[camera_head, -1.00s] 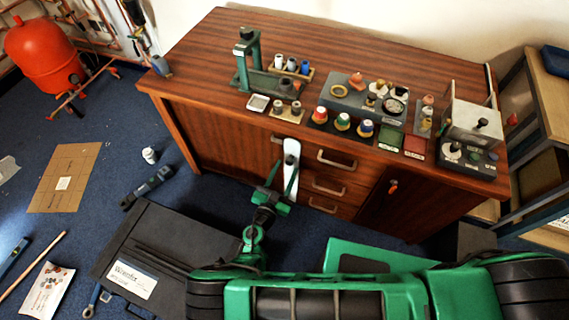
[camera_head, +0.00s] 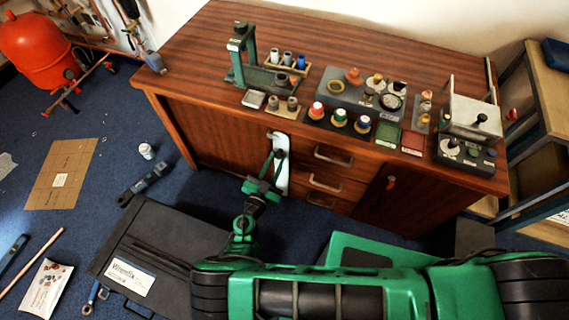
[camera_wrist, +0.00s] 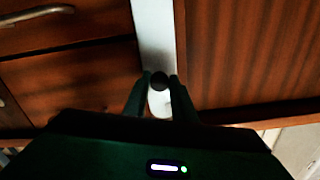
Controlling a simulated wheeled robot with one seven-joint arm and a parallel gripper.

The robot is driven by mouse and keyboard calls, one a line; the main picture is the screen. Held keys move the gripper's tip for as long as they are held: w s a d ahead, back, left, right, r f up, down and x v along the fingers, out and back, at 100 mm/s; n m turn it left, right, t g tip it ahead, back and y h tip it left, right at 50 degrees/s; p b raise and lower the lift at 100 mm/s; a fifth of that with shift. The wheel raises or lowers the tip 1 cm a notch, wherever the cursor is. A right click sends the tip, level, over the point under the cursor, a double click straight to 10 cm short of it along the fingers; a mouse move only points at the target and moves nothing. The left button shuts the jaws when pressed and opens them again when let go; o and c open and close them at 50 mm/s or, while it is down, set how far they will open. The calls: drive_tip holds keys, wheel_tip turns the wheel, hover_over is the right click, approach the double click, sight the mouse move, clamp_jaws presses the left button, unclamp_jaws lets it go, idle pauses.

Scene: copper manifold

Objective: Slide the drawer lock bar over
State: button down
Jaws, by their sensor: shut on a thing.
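The lock bar (camera_head: 282,172) is a white upright strip on the front of the wooden cabinet, at the left of the drawers. My gripper (camera_head: 277,155) is in front of it. In the wrist view, the white bar (camera_wrist: 154,30) runs down between a drawer front on the left and a plain wood panel on the right. My gripper (camera_wrist: 159,82) is shut on a small dark round knob (camera_wrist: 159,79) on the bar. My fingers and hand hide part of the bar.
Drawer handles (camera_head: 333,157) stick out to the right of the bar. A black case (camera_head: 165,250) lies on the floor in front. A bottle (camera_head: 147,151) and a tool (camera_head: 145,184) lie on the floor at the left. Several small items stand on the cabinet top.

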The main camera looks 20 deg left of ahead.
drive_tip(key=shift+s+a, duration=0.15)
drive_tip(key=shift+a, duration=0.5)
drive_tip(key=c, duration=1.5)
unclamp_jaws()
drive_tip(key=shift+a, duration=0.1)
drive_tip(key=shift+o, duration=0.2)
drive_tip(key=shift+s, duration=0.1)
